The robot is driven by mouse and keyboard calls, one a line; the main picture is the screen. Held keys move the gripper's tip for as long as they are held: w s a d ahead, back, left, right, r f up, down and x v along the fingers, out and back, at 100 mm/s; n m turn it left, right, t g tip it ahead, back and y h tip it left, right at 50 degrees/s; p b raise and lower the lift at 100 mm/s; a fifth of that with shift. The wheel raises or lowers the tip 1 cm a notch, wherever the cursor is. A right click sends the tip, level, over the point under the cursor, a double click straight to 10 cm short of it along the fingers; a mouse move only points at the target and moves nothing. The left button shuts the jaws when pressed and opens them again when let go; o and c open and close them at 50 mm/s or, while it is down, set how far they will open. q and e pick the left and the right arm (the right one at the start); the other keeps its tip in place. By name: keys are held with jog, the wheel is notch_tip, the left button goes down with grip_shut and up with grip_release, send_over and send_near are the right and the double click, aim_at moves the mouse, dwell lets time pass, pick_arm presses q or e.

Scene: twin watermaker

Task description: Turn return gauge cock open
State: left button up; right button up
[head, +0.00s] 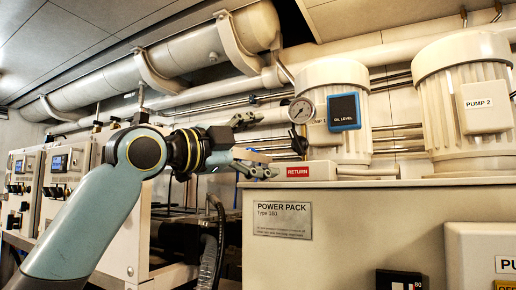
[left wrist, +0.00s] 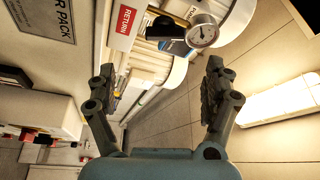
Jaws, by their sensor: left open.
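The return gauge (head: 301,110) is a round white dial on the power pack, above the red RETURN label (head: 298,171). A small black handle, apparently the gauge cock (head: 298,140), sits just under the dial. In the left wrist view the gauge (left wrist: 203,32), a dark handle-like part (left wrist: 162,27) and the RETURN label (left wrist: 126,19) show near the top. The handle's exact angle is hard to tell. My left gripper (head: 262,147) is open and empty, left of the gauge and cock and apart from them. Its two fingers (left wrist: 161,72) are spread wide. My right gripper is not in view.
A motor with a blue OIL LEVEL box (head: 344,111) stands right behind the gauge. PUMP 2 (head: 485,105) is further right. The power pack cabinet (head: 345,225) lies below. Pipes run behind, and a black hose (head: 213,235) hangs below my left gripper.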

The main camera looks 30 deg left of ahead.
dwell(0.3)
pick_arm(q)
jog(key=shift+s, duration=0.1)
jog(key=v, duration=0.7)
jog(key=shift+s, duration=0.2)
dwell(0.4)
jog(key=shift+a+f, duration=0.1)
jog(key=shift+f, duration=0.05)
